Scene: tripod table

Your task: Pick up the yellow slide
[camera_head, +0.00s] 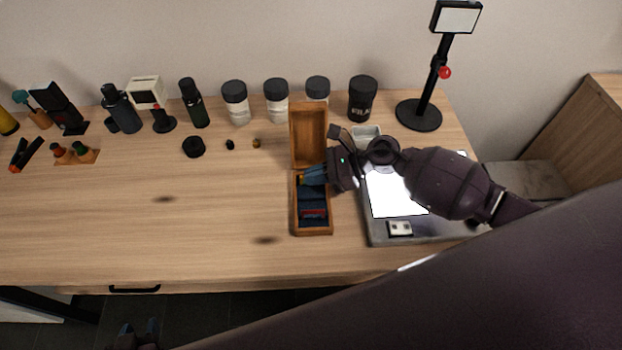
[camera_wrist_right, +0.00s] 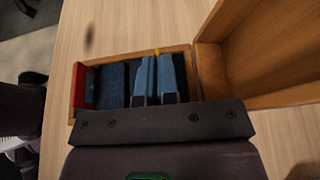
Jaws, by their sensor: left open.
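An open wooden slide box (camera_head: 297,226) stands on the table, its lid raised at the back. It has a dark blue lining. The yellow slide shows only as a small yellow edge (camera_head: 302,181) in the head view and as a thin strip (camera_wrist_right: 157,51) in the right wrist view. My right gripper (camera_wrist_right: 154,76) reaches into the box with its blue fingers close together, one on each side of the yellow strip; most of the slide is hidden. A red slide (camera_wrist_right: 86,88) sits at the box's other end. My left gripper (camera_head: 139,329) is open and empty, below the table's front edge.
A grey tray-like device with a bright panel (camera_head: 392,196) lies right of the box under my right arm. Several jars and bottles, including a black film jar (camera_head: 362,98), line the back. A black lamp stand (camera_head: 420,114) stands back right.

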